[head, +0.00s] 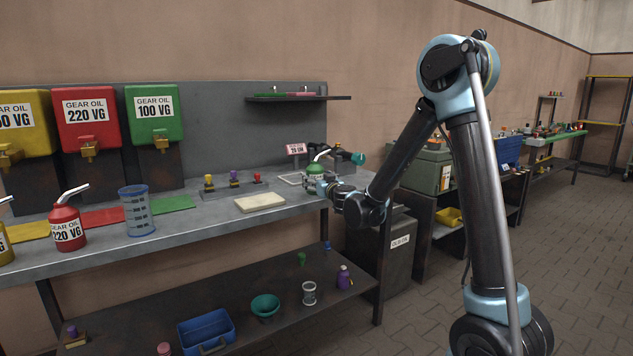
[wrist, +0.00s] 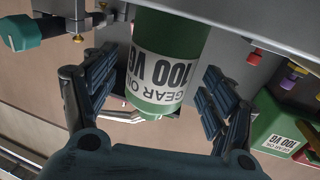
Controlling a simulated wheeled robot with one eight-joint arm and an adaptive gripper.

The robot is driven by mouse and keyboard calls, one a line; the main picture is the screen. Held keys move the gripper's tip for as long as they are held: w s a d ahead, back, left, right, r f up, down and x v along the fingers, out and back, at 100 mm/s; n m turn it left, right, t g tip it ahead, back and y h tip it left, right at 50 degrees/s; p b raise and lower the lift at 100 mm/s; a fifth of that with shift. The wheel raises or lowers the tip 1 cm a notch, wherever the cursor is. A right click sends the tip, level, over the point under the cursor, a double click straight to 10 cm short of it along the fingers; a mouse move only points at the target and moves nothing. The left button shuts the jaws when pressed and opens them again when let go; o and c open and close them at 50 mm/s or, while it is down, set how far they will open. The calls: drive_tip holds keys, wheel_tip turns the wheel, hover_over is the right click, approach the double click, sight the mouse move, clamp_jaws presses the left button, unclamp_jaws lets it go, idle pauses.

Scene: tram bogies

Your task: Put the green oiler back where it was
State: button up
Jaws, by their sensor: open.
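The green oiler (head: 315,169), with a pale bent spout, is at the far right end of the workbench, partly hidden by my gripper (head: 319,184). In the wrist view the oiler (wrist: 165,65), labelled GEAR OIL 100 VG, sits between the spread fingers of my gripper (wrist: 155,100). Gaps show on both sides, so the fingers do not grip it. A bare green mat (head: 172,204) lies on the bench below the green GEAR OIL 100 VG tank (head: 154,112). The oiler's base is not clearly seen.
A blue measuring beaker (head: 136,212) and a red oiler (head: 67,230) stand along the bench's front. A pale slab (head: 260,203) and a rack with coloured knobs (head: 234,188) lie between the mat and my gripper. A teal-ended valve (head: 357,158) is close behind the oiler.

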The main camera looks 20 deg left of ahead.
drive_tip(key=v, duration=0.9)
drive_tip(key=shift+s, duration=0.2)
drive_tip(key=shift+d, duration=0.15)
drive_tip(key=s+d+r+n+g, duration=0.1)
drive_tip(key=s+d+g, duration=0.15)
drive_tip(key=d, duration=0.35)
drive_tip(key=s+d+r+n+g, duration=0.1)
drive_tip(key=s+d+r+g, duration=0.15)
drive_tip(key=d, duration=0.35)
drive_tip(key=s+d+f+m+g+h, duration=0.2)
drive_tip(key=s+d+f, duration=0.4)
drive_tip(key=s+d, duration=0.3)
drive_tip(key=s+d+f+m+g+h, duration=0.2)
drive_tip(key=s+d+f+m+h, duration=0.2)
drive_tip(key=s+d, duration=0.5)
drive_tip(key=s+d+f+m+g+h, duration=0.3)
drive_tip(key=s+d+f, duration=0.5)
drive_tip(key=d, duration=0.7)
drive_tip(key=shift+s+f+h, duration=0.4)
drive_tip(key=shift+s+h, duration=0.3)
drive_tip(key=shift+h, duration=0.2)
